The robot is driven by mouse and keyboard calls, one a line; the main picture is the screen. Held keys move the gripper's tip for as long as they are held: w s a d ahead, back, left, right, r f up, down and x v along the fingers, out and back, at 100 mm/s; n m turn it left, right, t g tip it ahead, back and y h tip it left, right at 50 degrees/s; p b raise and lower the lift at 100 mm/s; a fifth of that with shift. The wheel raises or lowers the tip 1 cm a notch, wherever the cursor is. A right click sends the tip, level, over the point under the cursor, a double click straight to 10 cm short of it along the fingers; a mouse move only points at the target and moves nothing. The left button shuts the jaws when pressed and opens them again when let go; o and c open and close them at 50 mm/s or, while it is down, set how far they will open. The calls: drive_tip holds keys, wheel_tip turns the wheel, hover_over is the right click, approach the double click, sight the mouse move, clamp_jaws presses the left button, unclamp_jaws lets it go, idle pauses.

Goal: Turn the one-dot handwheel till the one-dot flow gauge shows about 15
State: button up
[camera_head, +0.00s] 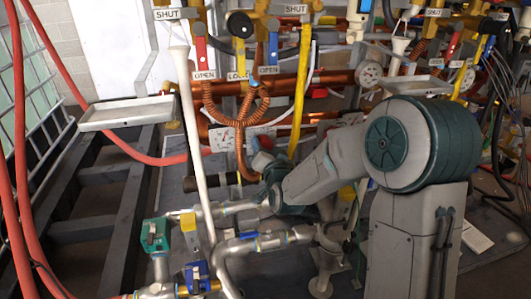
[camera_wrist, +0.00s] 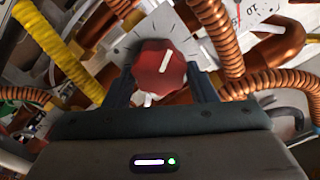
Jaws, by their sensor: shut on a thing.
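A red faceted handwheel (camera_wrist: 172,78) with a white bar mark sits in front of a pale plate with tick marks (camera_wrist: 128,42) in the wrist view. My gripper (camera_wrist: 161,86) has one dark finger on each side of the handwheel and is shut on it. A white gauge face (camera_wrist: 256,12) with a red needle and the numeral 10 shows at the top right, cut off by the frame edge. Its full scale and reading cannot be told. No dot label is legible. In the head view my arm hides most of the gripper and the handwheel.
Coiled copper pipes (camera_wrist: 225,45) and a yellow hose (camera_wrist: 55,50) crowd around the handwheel. In the head view, levers on OPEN and SHUT plates (camera_head: 168,14), a grey tray (camera_head: 125,114), a yellow pipe (camera_head: 301,80) and red hoses (camera_head: 65,72) stand around. Valves with green (camera_head: 154,234) and blue handles sit low.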

drive_tip(key=o, duration=0.7)
drive_tip(key=shift+s, duration=0.1)
drive_tip(key=b+v, duration=0.2)
drive_tip(key=v, duration=0.9)
drive_tip(key=shift+s+d+f+b, duration=0.1)
drive_tip(key=shift+s+d+b, duration=0.2)
drive_tip(key=shift+b, duration=0.75)
